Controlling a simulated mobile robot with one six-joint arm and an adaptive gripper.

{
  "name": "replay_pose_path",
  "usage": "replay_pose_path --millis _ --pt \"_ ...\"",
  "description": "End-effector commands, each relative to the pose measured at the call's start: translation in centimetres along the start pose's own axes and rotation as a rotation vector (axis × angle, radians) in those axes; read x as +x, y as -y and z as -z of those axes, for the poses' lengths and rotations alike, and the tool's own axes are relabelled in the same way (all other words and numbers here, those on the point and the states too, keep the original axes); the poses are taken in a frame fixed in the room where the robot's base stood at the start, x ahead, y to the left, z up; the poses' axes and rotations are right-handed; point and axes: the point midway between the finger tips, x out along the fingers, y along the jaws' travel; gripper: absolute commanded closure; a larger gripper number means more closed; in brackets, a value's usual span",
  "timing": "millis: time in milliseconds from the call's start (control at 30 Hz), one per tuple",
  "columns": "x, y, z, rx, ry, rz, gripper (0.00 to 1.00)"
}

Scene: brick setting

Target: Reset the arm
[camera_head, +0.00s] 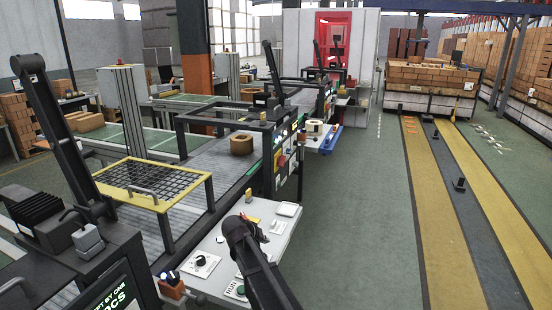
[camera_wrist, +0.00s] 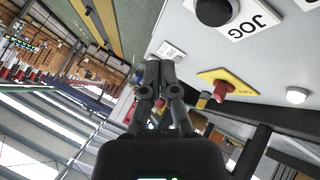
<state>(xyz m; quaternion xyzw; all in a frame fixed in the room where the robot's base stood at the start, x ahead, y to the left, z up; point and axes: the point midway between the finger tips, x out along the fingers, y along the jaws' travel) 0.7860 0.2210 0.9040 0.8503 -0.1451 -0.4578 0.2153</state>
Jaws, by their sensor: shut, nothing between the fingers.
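My gripper (camera_wrist: 160,68) shows in the wrist view with its two dark fingers together and nothing between them. It is beside a light grey control panel (camera_wrist: 265,55). A black knob (camera_wrist: 213,10) on a white plate marked JOG is at the top of that view. A red switch (camera_wrist: 221,90) on a yellow plate is to the right of the fingertips. In the head view my dark arm (camera_head: 262,268) rises from the bottom edge in front of the panel (camera_head: 212,243); the fingers cannot be made out there.
The panel also bears a white button (camera_wrist: 297,95) and a RUN plate (camera_head: 236,291). A conveyor (camera_head: 215,162) with a brown brick piece (camera_head: 241,144) and a yellow-framed mesh guard (camera_head: 150,186) lies behind it. The green floor (camera_head: 365,230) to the right is open.

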Motion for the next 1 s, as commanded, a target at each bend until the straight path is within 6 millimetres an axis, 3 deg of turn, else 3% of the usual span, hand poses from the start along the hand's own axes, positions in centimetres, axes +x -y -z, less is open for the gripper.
replay_pose_path --millis 267,600,800,1000 --pt "0.9 -6.7 -5.9 0.021 0.159 0.065 1.0" --pt "0.0 -15.1 -15.9 0.059 0.398 0.245 1.0" --pt "-2.0 -18.6 -21.3 0.082 0.501 0.378 1.0" --pt "-3.7 -20.4 -24.6 0.098 0.555 0.484 1.0"
